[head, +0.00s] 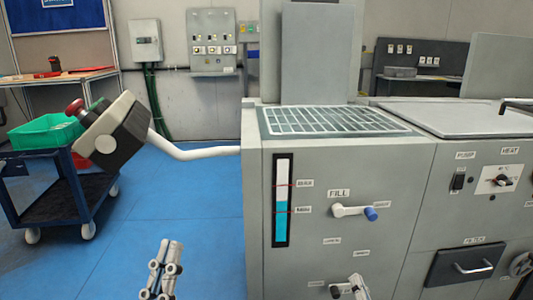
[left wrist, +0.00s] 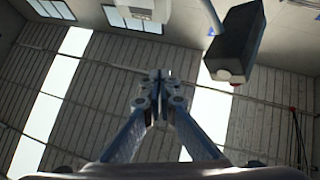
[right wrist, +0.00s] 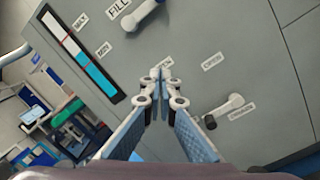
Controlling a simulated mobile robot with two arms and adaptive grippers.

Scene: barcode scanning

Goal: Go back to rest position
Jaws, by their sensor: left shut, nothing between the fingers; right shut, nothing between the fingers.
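My left gripper (head: 163,272) shows at the bottom of the head view, left of the grey machine, over the blue floor. In the left wrist view its fingers (left wrist: 158,90) meet, shut and empty, pointing up toward the wall and ceiling. My right gripper (head: 350,288) shows at the bottom edge of the head view, in front of the machine's lower front panel. In the right wrist view its fingers (right wrist: 161,85) meet, shut and empty, with the panel behind them. Both grippers appear clear of any object.
The grey machine (head: 335,245) fills the right, with a level gauge (head: 282,200) and FILL handle (head: 352,211). A control box (head: 112,135) on a white arm juts out left. A blue cart (head: 65,192) carries a green bin (head: 45,132). Blue floor (head: 190,190) between is clear.

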